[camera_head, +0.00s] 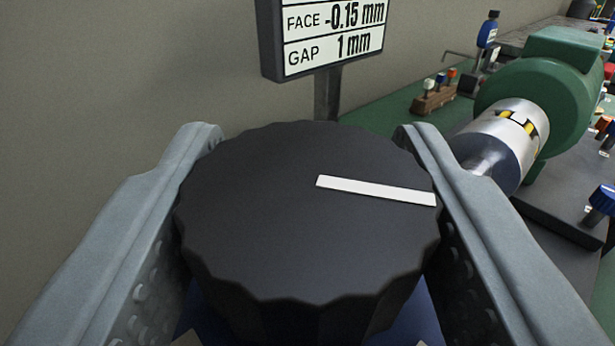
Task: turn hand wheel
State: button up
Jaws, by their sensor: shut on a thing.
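The hand wheel (270,230) is a black, ridged round knob that fills the middle of the view. A white marker line (375,190) on its top runs from near the centre to the right edge, tilted slightly down to the right. My gripper (308,135) has one grey finger on each side of the wheel and is shut on it. The fingers' inner pads are partly hidden by the wheel. What lies under the wheel is mostly hidden; some blue shows below it.
A sign (325,35) on a post behind the wheel reads FACE -0.15 mm, GAP 1 mm. At right stands a green machine (555,85) with a silver shaft (500,145). A small brown rack (435,100) sits behind. A plain wall is at left.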

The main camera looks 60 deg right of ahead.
jog(key=shift+r, duration=0.1)
dwell(0.6)
jog(key=o, duration=1)
jog(key=shift+c, duration=0.2)
jog(key=shift+a, duration=0.15)
